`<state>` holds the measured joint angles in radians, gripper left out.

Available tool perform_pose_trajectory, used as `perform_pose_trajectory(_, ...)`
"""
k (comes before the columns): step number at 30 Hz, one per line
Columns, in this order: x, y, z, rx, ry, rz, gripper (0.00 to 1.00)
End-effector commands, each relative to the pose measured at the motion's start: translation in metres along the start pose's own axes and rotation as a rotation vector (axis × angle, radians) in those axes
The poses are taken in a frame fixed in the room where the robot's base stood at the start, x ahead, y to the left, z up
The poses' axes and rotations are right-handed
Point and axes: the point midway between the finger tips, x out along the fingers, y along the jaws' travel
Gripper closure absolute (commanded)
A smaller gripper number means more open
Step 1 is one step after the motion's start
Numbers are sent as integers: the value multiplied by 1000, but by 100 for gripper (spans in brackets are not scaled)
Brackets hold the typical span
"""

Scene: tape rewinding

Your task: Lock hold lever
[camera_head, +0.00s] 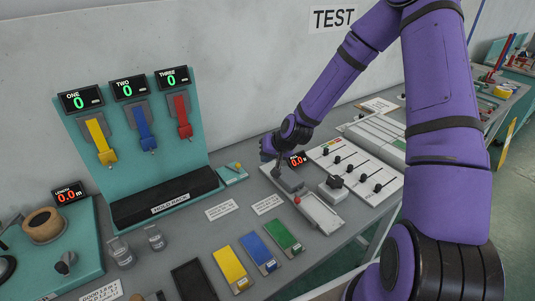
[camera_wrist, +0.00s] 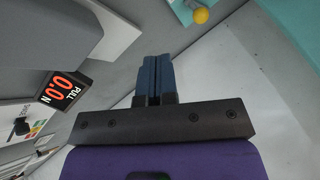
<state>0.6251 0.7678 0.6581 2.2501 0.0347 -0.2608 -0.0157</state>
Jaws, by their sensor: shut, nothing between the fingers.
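My gripper (camera_head: 278,168) is shut and empty above the back end of a white-based fixture (camera_head: 322,214) on the bench. In the wrist view its two blue fingers (camera_wrist: 155,78) lie together and touch nothing. The fixture carries a grey block (camera_head: 290,181) and a small red knob (camera_head: 297,199). I cannot tell for sure which part is the hold lever, as my gripper and wrist partly cover the fixture's back end. The pull display (camera_head: 297,160) reads 0.0 and also shows in the wrist view (camera_wrist: 66,88).
A slider panel (camera_head: 362,165) with several black knobs stands right of the fixture. A teal rack (camera_head: 195,145) holds yellow, blue and red straps at the left. Yellow, blue and green cards (camera_head: 262,252) lie in front. A yellow-knobbed teal pad (camera_head: 231,176) is left of my gripper.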

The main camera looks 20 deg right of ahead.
Motion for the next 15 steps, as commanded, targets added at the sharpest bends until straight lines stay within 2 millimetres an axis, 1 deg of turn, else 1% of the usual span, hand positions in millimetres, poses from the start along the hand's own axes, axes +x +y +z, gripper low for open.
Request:
perform_pose_trajectory(1, 11, -1, 2, 0, -4, -1, 100)
perform_pose_trajectory(9, 59, 0, 2, 1, -4, 0, 100)
perform_pose_trajectory(12, 65, -14, 0, -4, -1, -2, 100)
perform_pose_trajectory(15, 70, -24, 0, -3, -1, -1, 100)
